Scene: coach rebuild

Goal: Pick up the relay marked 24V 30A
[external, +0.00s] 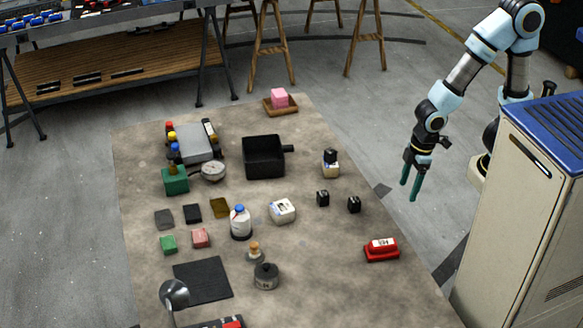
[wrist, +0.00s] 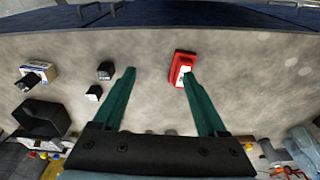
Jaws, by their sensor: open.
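Two small black cubes that look like relays stand on the grey mat, a nearer one (external: 354,204) and one to its left (external: 323,198). The wrist view shows them left of my fingers, the nearer one (wrist: 105,71) and the other one (wrist: 94,92), with pale faces. A similar black block (external: 330,155) sits on a cream box (external: 331,170). The markings are too small to read, so I cannot tell which is 24V 30A.
A red object with a white label (external: 382,250) lies nearer the camera and shows beside my right finger in the wrist view (wrist: 181,66). A cabinet (external: 520,205) stands at right.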

